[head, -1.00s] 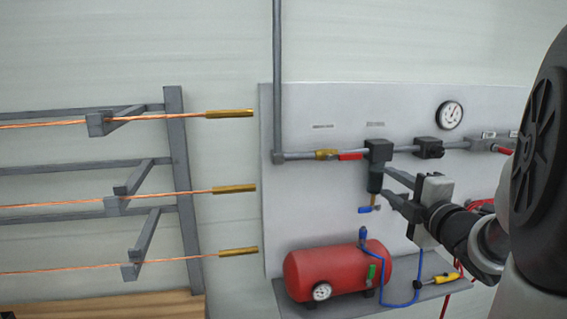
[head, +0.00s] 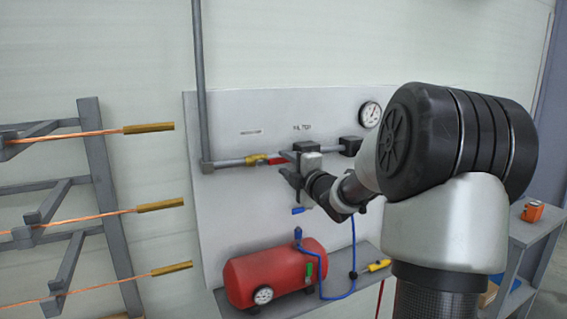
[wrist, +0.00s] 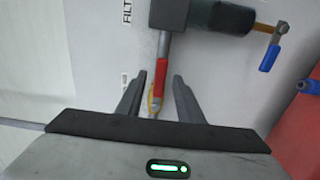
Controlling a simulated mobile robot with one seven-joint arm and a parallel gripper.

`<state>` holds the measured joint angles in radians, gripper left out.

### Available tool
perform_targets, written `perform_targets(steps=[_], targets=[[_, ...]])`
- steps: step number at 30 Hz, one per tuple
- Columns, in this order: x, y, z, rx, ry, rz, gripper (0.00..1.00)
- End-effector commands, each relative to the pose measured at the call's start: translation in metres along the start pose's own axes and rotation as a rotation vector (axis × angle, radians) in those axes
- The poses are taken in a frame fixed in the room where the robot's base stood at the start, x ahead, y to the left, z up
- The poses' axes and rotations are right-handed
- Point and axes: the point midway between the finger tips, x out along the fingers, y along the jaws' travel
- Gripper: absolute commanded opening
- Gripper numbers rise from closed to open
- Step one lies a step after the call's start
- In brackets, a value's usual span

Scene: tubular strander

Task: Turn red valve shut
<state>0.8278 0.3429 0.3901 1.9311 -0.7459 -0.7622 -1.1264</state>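The red valve handle (head: 276,159) lies in line with the grey pipe on the wall panel, with the yellow valve body (head: 257,160) at its left end. In the wrist view the red handle (wrist: 162,72) runs lengthwise between my fingertips, and the yellow body (wrist: 153,104) shows just below it. My gripper (head: 287,166) is at the right end of the handle in the head view. In the wrist view my gripper (wrist: 159,82) is open, with a gap on each side of the handle. I cannot tell how far the fingertips are from the panel.
A dark filter block (wrist: 168,14) sits at the handle's far end. A blue-handled drain valve (wrist: 268,56) is to the right in the wrist view. Below are a red tank (head: 275,272) and a blue hose (head: 353,245). A gauge (head: 370,114) is at upper right.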

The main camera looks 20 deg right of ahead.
Motion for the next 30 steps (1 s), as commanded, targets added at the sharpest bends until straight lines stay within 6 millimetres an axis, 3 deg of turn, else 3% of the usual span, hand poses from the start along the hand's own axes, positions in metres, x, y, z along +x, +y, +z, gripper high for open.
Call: perform_targets(steps=[12, 18, 30], targets=[[0.0094, -0.0003, -0.0002, 0.000, 0.000, 0.000, 0.34], [0.0092, -0.0002, -0.0002, 0.000, 0.000, 0.000, 0.00], [0.0092, -0.0004, -0.0004, -0.023, 0.000, 0.001, 0.00]])
